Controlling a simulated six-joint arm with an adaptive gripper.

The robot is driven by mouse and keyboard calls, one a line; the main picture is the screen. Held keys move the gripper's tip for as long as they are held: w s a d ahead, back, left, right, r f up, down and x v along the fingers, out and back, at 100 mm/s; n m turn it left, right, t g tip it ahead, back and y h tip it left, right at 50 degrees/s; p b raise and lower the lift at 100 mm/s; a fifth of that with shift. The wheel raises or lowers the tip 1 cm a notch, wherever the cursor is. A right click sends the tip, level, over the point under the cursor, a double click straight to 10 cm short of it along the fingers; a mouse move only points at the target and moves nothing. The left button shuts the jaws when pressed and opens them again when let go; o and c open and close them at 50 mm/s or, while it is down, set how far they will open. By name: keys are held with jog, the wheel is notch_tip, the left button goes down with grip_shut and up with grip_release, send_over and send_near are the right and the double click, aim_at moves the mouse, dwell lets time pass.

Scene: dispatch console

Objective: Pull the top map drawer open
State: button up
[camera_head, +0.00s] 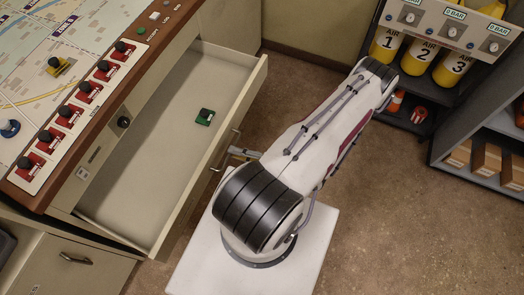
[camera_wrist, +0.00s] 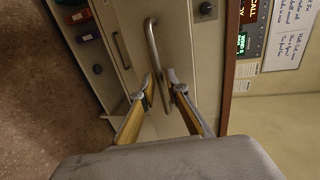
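The top map drawer (camera_head: 165,215) stands far out from the console in the head view, its pale inside showing. A small green and dark object (camera_head: 204,117) lies on its floor. A metal bar handle (camera_head: 224,152) is on the drawer's front. My gripper (camera_head: 236,152) is at this handle, partly hidden by my arm. In the wrist view, the handle (camera_wrist: 152,40) runs between the two fingertips of my gripper (camera_wrist: 161,82), which close in on both sides of the bar. Contact is hard to make out at this size.
The console top (camera_head: 75,60) bears a map and a row of red switches. A lower front with its own handle (camera_head: 75,259) is below. Yellow air cylinders (camera_head: 418,55) and a grey shelf (camera_head: 480,110) stand at the right. Brown floor (camera_head: 400,220) lies open.

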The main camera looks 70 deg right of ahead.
jog(key=v, duration=0.9)
dwell(0.4)
jog(key=shift+s+f, duration=0.1)
dwell(0.6)
